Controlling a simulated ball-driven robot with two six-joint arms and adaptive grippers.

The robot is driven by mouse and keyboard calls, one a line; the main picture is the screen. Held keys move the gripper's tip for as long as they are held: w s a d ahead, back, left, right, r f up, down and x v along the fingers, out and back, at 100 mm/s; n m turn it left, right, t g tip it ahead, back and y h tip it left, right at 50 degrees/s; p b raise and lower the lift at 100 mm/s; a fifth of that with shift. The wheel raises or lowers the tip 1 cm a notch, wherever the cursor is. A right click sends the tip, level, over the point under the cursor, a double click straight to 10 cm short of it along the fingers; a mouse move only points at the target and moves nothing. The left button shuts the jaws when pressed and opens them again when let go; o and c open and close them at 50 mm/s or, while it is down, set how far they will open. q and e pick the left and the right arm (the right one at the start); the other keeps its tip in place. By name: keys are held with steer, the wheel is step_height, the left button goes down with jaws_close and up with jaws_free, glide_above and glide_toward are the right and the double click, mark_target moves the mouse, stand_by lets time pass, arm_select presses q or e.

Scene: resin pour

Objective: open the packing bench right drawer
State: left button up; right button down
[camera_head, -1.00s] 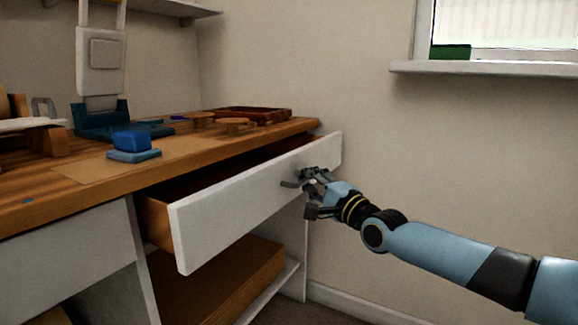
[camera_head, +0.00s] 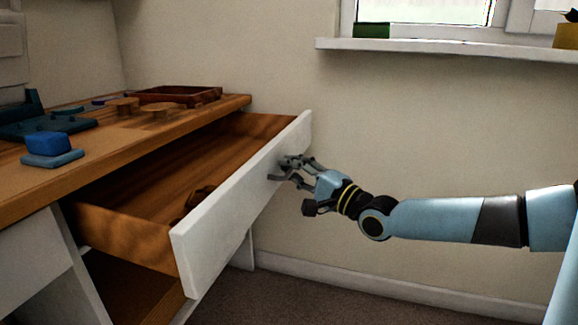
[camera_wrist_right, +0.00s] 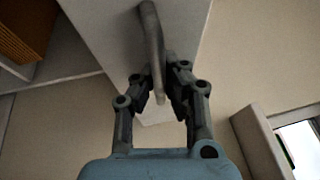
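The packing bench right drawer (camera_head: 232,200) has a white front and wooden sides and stands well out from under the bench top. Its inside is visible, with a small dark brown item (camera_head: 197,197) partly hidden behind the front. My right gripper (camera_head: 286,172) is at the drawer front, at its grey bar handle. In the right wrist view the handle (camera_wrist_right: 152,40) runs down between the two fingers (camera_wrist_right: 160,82), which look closed around it. The drawer front (camera_wrist_right: 100,30) also shows in that view. My left gripper is not in view.
The bench top (camera_head: 110,160) holds a blue block (camera_head: 47,144) on a blue base, round wooden pieces (camera_head: 160,108) and a reddish-brown tray (camera_head: 178,95). A window sill (camera_head: 440,50) is on the wall. Carpet (camera_head: 300,295) below right is clear.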

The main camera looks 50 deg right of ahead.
steer(key=shift+f, duration=0.25)
steer(key=c, duration=1.4)
jaws_free()
steer(key=shift+r, duration=0.15)
steer(key=s, duration=0.4)
steer(key=s+f, duration=0.1)
steer(key=s, duration=0.3)
steer(key=s+f, duration=0.1)
steer(key=s, duration=0.2)
steer(key=shift+s, duration=0.4)
